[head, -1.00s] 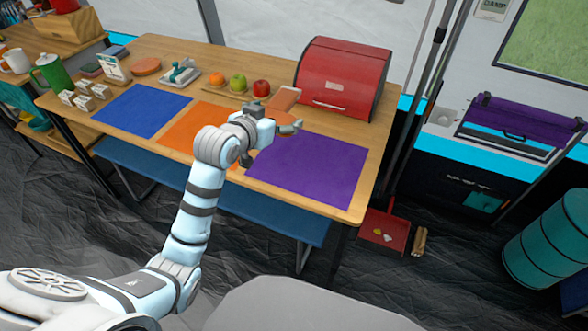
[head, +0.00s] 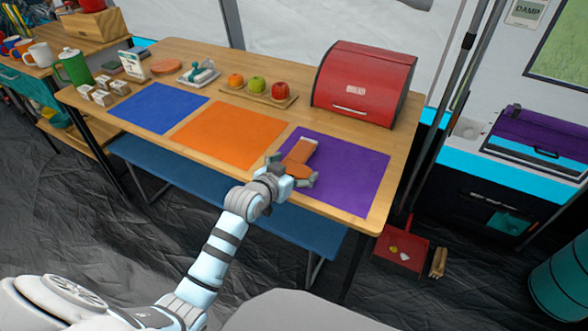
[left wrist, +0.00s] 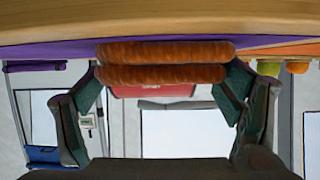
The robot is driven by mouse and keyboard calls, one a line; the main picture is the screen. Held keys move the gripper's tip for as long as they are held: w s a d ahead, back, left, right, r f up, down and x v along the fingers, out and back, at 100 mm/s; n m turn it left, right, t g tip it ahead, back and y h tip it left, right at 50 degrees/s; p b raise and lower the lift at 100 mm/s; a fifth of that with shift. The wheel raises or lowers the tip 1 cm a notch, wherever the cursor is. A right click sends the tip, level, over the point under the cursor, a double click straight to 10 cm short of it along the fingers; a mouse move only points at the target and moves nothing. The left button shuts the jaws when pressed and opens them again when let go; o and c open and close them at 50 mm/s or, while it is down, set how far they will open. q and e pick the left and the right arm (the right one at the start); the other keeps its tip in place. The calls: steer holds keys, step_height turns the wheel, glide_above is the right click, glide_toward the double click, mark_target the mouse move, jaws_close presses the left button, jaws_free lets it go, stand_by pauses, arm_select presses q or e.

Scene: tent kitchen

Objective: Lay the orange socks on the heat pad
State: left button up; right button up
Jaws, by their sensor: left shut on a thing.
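The orange socks (head: 298,157) are a folded pair with a pale edge at the far end. My left gripper (head: 290,178) is shut on them over the left part of the purple mat (head: 352,173). In the left wrist view the socks (left wrist: 162,62) show as two stacked orange rolls between the fingers, close to the purple surface; I cannot tell whether they touch it. An orange mat (head: 228,133) and a blue mat (head: 158,107) lie to the left. No label shows which mat is the heat pad. My right gripper is not in view.
A red bread box (head: 362,82) stands at the back right of the table. A wooden tray (head: 262,96) with several fruits is behind the orange mat. Small white blocks (head: 102,92) stand at the left. The mats are otherwise clear.

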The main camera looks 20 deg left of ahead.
arm_select(q)
steer(key=o, duration=1.3)
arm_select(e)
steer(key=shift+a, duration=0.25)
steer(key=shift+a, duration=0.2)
arm_select(q)
steer(key=shift+s+r, duration=0.25)
steer(key=p+v, duration=0.4)
steer(key=v, duration=0.7)
steer(key=shift+s, duration=0.25)
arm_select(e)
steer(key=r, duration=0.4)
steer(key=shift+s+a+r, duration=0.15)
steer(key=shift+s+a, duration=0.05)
